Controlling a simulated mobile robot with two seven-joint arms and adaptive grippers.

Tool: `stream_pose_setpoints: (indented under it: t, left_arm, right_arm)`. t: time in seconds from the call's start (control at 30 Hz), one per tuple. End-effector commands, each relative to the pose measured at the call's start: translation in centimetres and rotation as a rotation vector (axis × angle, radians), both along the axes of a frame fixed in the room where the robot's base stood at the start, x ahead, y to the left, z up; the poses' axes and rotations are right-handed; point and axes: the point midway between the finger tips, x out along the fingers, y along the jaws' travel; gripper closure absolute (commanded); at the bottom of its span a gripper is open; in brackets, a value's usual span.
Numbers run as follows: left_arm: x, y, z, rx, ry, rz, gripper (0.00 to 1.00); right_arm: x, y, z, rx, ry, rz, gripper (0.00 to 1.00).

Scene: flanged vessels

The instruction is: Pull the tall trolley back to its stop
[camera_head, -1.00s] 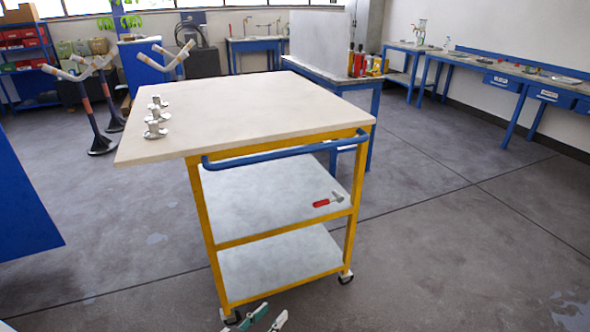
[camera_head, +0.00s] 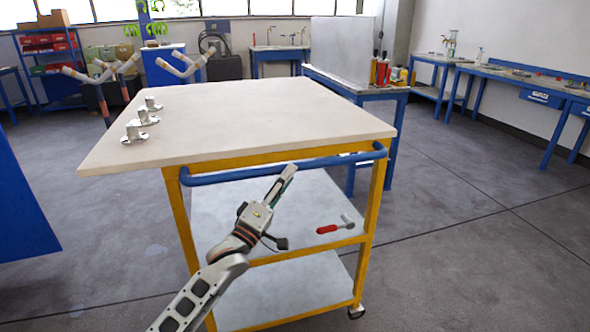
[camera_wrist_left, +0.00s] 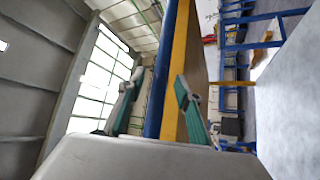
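The tall trolley (camera_head: 250,118) has a pale top, a yellow frame and grey shelves, and stands in front of me. Its blue handle bar (camera_head: 345,160) runs along the near edge; it also shows in the left wrist view (camera_wrist_left: 158,100). My left gripper (camera_head: 288,172) is at the handle, near the bar's middle. In the left wrist view the green-padded fingers (camera_wrist_left: 158,98) are apart, with the bar appearing between them. I cannot tell whether either finger touches it. My right gripper is not in view.
Small flanged metal parts (camera_head: 134,131) stand on the trolley top at the left. A red-handled tool (camera_head: 328,229) lies on the middle shelf. A blue panel (camera_head: 22,205) is at the left. A blue-legged bench (camera_head: 348,88) stands behind the trolley. Floor is open to the right.

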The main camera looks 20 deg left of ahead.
Motion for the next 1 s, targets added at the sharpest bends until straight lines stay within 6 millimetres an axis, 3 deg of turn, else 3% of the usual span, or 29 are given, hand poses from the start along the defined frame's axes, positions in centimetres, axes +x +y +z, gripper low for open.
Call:
stream_pose_setpoints:
  t: [0.3,0.67,0.8,1.0]
  left_arm:
    - [3.4,-1.0,1.3,0.002,0.003,0.001,0.66]
    - [3.8,-1.2,1.6,0.002,0.003,0.001,0.66]
    - [3.8,-1.2,1.6,0.002,0.003,0.001,0.99]
    - [3.8,-1.2,1.6,0.002,0.003,0.001,1.00]
  right_arm:
    - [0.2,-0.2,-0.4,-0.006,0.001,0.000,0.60]
    - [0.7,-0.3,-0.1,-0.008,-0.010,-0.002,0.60]
    - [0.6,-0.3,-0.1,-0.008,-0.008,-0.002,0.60]
    - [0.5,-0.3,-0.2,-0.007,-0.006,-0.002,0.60]
